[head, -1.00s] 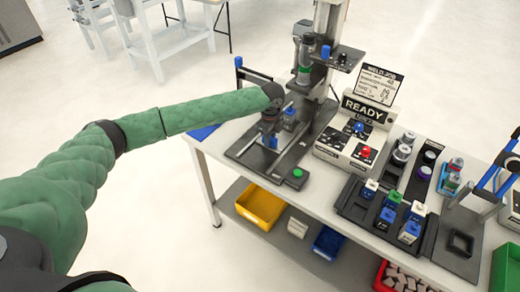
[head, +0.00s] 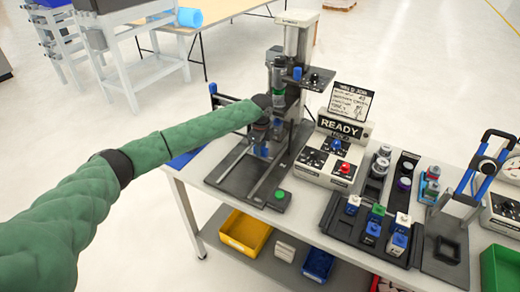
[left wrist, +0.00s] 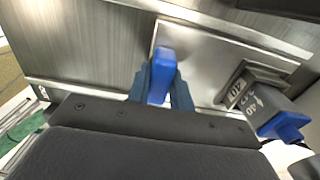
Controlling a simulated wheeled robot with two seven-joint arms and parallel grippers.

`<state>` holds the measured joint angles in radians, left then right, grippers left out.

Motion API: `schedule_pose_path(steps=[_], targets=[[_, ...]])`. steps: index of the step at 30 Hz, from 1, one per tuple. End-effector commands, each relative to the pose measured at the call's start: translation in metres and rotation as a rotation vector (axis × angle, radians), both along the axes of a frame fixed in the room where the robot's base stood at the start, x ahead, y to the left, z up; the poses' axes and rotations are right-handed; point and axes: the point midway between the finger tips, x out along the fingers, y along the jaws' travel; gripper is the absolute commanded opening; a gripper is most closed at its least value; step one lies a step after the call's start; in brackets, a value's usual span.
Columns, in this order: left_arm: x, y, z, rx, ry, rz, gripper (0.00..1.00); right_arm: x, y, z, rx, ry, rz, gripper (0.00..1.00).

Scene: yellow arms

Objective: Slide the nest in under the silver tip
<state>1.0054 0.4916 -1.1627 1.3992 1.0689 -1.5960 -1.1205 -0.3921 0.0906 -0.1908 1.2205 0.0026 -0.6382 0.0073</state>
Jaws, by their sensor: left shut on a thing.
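My left gripper (head: 262,136) is at the press on the left of the table, shut on the upright blue handle (left wrist: 162,72) of the nest. In the left wrist view, the handle stands between its fingers over a bright metal plate (left wrist: 205,57). Beside it, a dark socket (left wrist: 236,90) of the nest holds a grey block with a blue top (left wrist: 282,125), marked with numbers. In the head view, the gripper hides most of the nest, just in front of the press head (head: 278,80). The silver tip is not clearly made out. My right gripper is not in view.
The press column (head: 297,60) rises behind. A green button (head: 280,194) is at the front of the dark base (head: 225,172). The READY control box (head: 325,160) stands close on the right, then a tray of blocks (head: 345,232).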

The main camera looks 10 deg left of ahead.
Motion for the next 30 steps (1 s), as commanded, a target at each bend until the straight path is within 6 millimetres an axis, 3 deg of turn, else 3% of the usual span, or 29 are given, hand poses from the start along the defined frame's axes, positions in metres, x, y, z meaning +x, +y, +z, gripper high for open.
schedule_pose_path(steps=[1, 4, 17, 20, 30], targets=[[0.004, 0.0, 0.005, -0.003, -0.012, 0.003, 0.26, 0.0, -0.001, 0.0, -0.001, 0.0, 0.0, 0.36], [0.004, 0.0, 0.005, -0.004, -0.01, 0.002, 0.44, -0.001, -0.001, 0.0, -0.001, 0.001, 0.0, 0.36], [0.003, 0.0, 0.01, -0.001, -0.007, 0.001, 0.44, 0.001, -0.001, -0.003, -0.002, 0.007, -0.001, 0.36], [0.003, 0.0, 0.02, -0.003, -0.008, 0.0, 0.44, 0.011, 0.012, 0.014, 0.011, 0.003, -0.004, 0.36], [0.004, -0.001, 0.066, -0.003, -0.008, 0.001, 0.44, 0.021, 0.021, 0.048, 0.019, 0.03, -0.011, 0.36]])
